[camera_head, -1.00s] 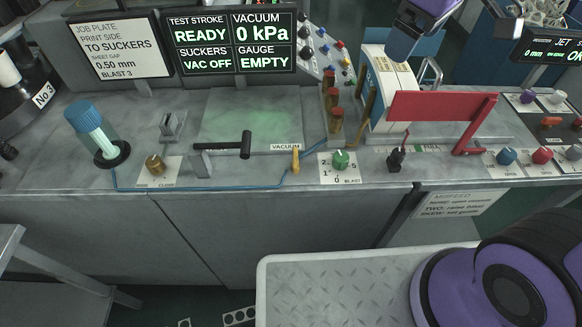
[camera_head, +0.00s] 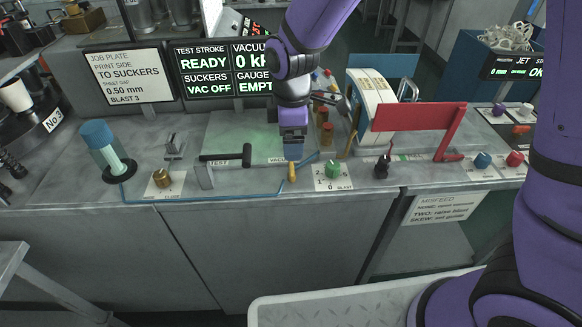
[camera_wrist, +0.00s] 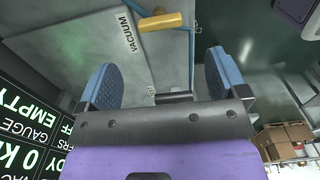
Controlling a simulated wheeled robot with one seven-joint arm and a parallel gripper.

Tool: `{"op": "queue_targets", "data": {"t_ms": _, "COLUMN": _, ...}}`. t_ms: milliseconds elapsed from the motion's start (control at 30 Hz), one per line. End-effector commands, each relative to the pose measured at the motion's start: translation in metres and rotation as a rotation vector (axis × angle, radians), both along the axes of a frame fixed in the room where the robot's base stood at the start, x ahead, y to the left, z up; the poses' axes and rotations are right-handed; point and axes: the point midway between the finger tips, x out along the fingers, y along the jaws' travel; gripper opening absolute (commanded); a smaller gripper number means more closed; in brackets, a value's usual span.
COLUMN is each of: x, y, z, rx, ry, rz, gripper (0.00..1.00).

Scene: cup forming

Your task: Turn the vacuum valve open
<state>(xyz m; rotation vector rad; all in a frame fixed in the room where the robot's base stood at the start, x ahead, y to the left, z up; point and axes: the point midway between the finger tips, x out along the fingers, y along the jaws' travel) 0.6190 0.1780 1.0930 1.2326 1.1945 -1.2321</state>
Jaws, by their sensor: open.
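The vacuum valve is a small yellow handle (camera_head: 292,172) on the bench's front edge, just right of the VACUUM label. In the wrist view the yellow handle (camera_wrist: 163,21) lies ahead of the fingers, beside the VACUUM label (camera_wrist: 127,32). My gripper (camera_head: 291,152) points down right behind and above the handle. In the wrist view my gripper (camera_wrist: 156,82) has its two blue pads wide apart with nothing between them. The head view does not show clearly whether it touches the handle. The screen (camera_head: 207,78) reads SUCKERS VAC OFF; its right side is partly hidden by my arm.
A black-handled TEST lever (camera_head: 235,155) stands left of the valve. A green BLAST knob (camera_head: 333,169) is close on its right. Amber-brown cylinders (camera_head: 326,135) and a red guard bar (camera_head: 418,117) stand further right. A blue tube (camera_head: 215,200) runs along the front edge.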

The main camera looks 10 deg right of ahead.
Motion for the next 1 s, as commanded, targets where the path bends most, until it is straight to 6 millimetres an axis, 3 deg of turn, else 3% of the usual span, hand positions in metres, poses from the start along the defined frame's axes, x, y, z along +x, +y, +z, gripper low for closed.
{"op": "queue_targets", "data": {"t_ms": 300, "x": -0.001, "y": -0.001, "z": -0.057, "rx": -0.003, "ry": 0.003, "rz": -0.002, "gripper": 0.92}}
{"op": "queue_targets", "data": {"t_ms": 500, "x": -0.001, "y": -0.001, "z": -0.082, "rx": -0.001, "ry": 0.002, "rz": -0.002, "gripper": 0.92}}
{"op": "queue_targets", "data": {"t_ms": 967, "x": 0.000, "y": -0.001, "z": -0.092, "rx": 0.000, "ry": 0.000, "rz": -0.002, "gripper": 0.92}}
{"op": "queue_targets", "data": {"t_ms": 1000, "x": 0.000, "y": -0.001, "z": -0.092, "rx": 0.000, "ry": 0.000, "rz": -0.002, "gripper": 0.85}}
